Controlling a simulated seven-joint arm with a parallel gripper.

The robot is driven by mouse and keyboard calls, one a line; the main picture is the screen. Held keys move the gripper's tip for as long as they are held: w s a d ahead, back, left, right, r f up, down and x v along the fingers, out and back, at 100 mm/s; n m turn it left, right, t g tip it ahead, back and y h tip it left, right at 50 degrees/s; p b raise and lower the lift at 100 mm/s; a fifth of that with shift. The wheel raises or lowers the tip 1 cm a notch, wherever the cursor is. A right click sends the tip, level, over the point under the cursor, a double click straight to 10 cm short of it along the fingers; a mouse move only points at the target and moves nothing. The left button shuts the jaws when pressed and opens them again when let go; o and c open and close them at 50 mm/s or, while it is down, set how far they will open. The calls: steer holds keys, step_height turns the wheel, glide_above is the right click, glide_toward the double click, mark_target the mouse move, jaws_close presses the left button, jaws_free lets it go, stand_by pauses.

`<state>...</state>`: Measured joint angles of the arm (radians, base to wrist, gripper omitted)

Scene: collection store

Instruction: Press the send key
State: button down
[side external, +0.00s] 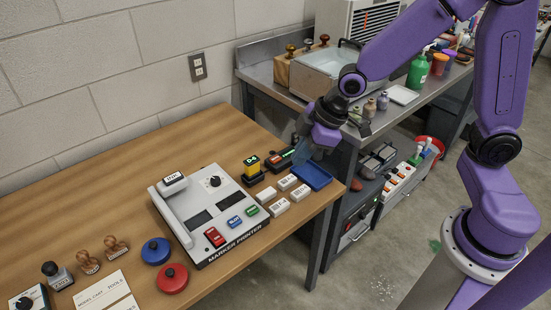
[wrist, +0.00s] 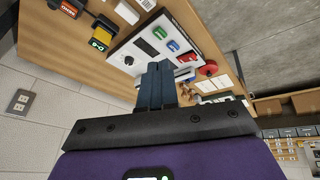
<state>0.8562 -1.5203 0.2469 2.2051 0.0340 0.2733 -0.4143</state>
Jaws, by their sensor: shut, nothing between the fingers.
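The marker printer (side external: 205,218) is a pale grey box on the wooden table, with a dial, two dark windows and three coloured keys along its front. The keys are red (side external: 214,237), blue (side external: 235,222) and green (side external: 251,210). In the wrist view the red (wrist: 187,57), blue (wrist: 173,45) and green (wrist: 160,32) keys show beyond the fingers. My gripper (side external: 302,155) is shut and empty, above the table's back right part, apart from the printer. Its fingers also show in the wrist view (wrist: 160,66).
Red (side external: 173,279) and blue (side external: 155,251) round pads sit in front. A metal bench (side external: 290,75) stands behind. Bare wood lies left of the printer.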

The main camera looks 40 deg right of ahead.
steer(key=w+d+f+t, duration=0.1)
steer(key=w+d+f, duration=0.1)
steer(key=w, duration=0.5)
steer(key=w+d+f+t, duration=0.2)
steer(key=w+f, duration=0.1)
steer(key=w, duration=0.3)
steer(key=t+h, duration=0.1)
steer(key=t, duration=0.1)
glide_above(277, 160)
steer(key=f, duration=0.3)
steer(key=shift+d+f+m, duration=0.2)
steer(key=shift+f+m, duration=0.1)
steer(key=shift+f, duration=0.1)
steer(key=shift+f, duration=0.15)
steer(key=shift+f, duration=4.25)
steer(key=shift+f, duration=0.2)
steer(key=shift+f, duration=0.25)
steer(key=shift+f, duration=0.45)
steer(key=shift+r, duration=0.85)
